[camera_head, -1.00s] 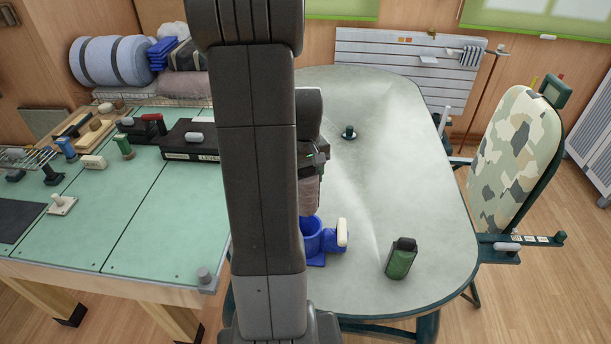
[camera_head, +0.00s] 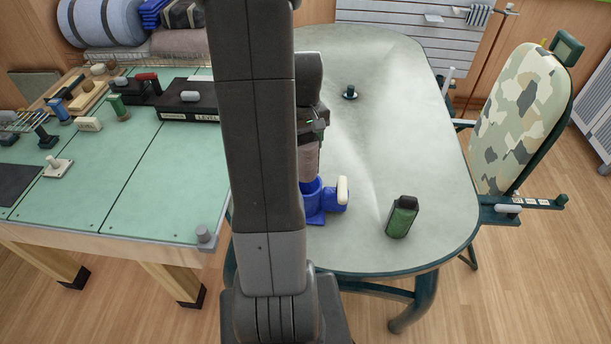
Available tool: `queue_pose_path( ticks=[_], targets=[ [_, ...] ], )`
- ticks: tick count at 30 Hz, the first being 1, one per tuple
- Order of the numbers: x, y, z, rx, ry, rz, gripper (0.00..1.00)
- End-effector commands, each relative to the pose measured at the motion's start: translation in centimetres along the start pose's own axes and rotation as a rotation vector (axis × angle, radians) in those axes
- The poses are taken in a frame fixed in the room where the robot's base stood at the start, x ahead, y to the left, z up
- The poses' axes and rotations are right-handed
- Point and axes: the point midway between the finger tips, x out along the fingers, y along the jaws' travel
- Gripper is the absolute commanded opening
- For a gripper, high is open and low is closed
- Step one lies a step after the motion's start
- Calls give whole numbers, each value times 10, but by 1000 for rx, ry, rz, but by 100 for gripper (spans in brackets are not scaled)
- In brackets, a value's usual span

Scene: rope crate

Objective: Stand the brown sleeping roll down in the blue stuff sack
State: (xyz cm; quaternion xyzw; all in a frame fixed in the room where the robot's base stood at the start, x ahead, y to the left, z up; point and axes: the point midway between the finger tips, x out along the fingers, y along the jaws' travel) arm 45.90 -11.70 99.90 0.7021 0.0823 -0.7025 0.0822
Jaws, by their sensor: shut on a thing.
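The brown sleeping roll (camera_head: 309,161) is upright below my gripper (camera_head: 314,138), which is shut on its upper part. The blue stuff sack (camera_head: 314,208) stands on the grey-green table, directly below the roll. The roll's lower end is at the sack's mouth; I cannot tell whether it is just above the rim or a little inside. A cream-ended side piece (camera_head: 342,190) sticks out on the sack's right. My arm hides the left side of the roll and sack.
A dark green container (camera_head: 402,217) stands on the grey-green table (camera_head: 400,150) to the right. A small dark knob (camera_head: 350,92) is farther back. The green-topped bench (camera_head: 150,190) with tools is at left. A camouflage board (camera_head: 520,115) stands at right. The table's middle is clear.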

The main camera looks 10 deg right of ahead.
Motion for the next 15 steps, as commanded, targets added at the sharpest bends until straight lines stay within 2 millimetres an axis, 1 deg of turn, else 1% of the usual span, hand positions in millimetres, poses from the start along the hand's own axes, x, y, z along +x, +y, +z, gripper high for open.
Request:
queue_pose_path(
  ticks=[7, 15],
  targets=[
    [1, 0, 0, 0, 1, 0, 27],
    [12, 0, 0, 0, 0, 0, 27]
  ],
)
